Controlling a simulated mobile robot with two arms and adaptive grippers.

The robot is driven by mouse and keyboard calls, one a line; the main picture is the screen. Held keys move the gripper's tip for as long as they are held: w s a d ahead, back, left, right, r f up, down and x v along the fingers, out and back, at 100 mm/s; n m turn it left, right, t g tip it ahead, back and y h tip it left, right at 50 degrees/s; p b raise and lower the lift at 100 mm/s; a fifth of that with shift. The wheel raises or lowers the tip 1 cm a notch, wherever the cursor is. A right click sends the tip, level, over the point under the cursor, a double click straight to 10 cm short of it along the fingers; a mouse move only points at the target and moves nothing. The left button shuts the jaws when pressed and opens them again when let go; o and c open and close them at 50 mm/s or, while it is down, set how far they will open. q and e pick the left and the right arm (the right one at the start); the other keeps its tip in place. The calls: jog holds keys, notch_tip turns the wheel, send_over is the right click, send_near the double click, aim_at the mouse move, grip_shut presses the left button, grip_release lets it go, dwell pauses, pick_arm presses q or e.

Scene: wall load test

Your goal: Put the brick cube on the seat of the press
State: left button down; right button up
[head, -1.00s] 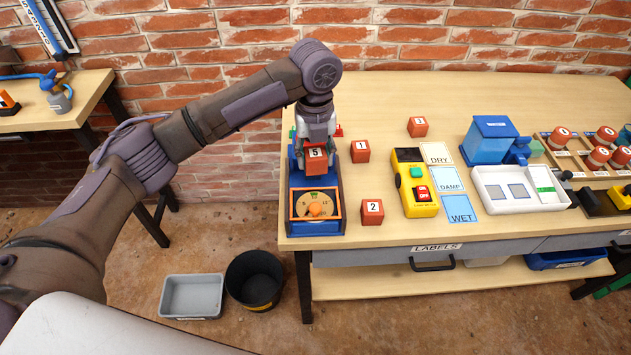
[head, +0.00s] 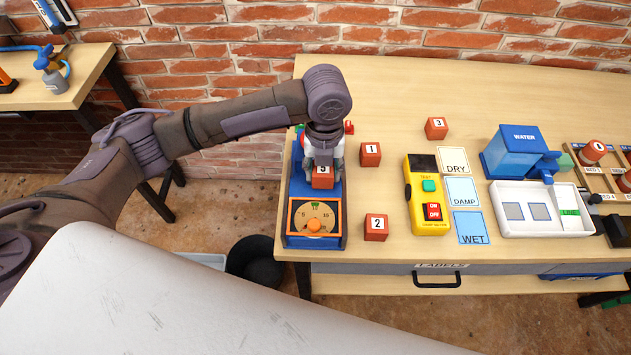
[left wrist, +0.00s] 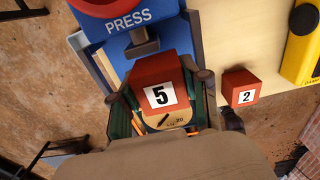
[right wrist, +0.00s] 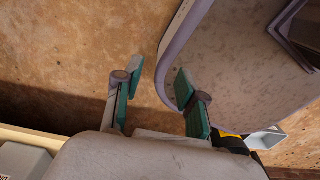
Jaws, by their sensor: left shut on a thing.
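My left gripper (head: 322,168) is shut on a red brick cube (head: 323,179) over the blue press (head: 296,190) at the left end of the bench. In the left wrist view the cube (left wrist: 160,84) shows a "5" and sits between the two fingers. The press (left wrist: 110,50) has a "PRESS" label and a dark ram close to the cube. The seat is hidden by the cube and gripper, so I cannot tell whether the cube touches it. The press dial (head: 313,221) faces the front. My right gripper (right wrist: 161,97) is open and empty above the floor.
Red cubes "1" (head: 370,154), "2" (head: 376,228) and "3" (head: 436,128) stand right of the press. Beyond are a yellow meter (head: 422,205), label cards, a blue water box (head: 514,152) and a white tray (head: 545,232). A black bucket (head: 256,262) is on the floor.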

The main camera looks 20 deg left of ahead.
aim_at(316, 195)
pick_arm(q)
jog(key=shift+s+a+f, duration=0.6)
jog(key=shift+s+f, duration=0.1)
notch_tip(316, 195, down, 3)
jog(key=shift+f+p, duration=0.15)
jog(key=shift+p, duration=0.2)
jog(key=shift+f, duration=0.25)
jog(key=c, duration=0.6)
grip_release()
jog(key=shift+o, duration=0.2)
pick_arm(e)
jog(key=shift+w+a+r, duration=0.1)
jog(key=shift+w+r, duration=0.15)
jog(key=shift+w, duration=0.3)
jog(key=shift+w+r, duration=0.25)
jog(key=shift+w, duration=0.25)
jog(key=shift+w, duration=0.1)
pick_arm(q)
notch_tip(316, 195, up, 12)
jog(key=shift+r+b, duration=0.1)
jog(key=shift+b, duration=0.4)
pick_arm(e)
jog(key=shift+w+f, duration=0.1)
jog(key=shift+f, duration=0.35)
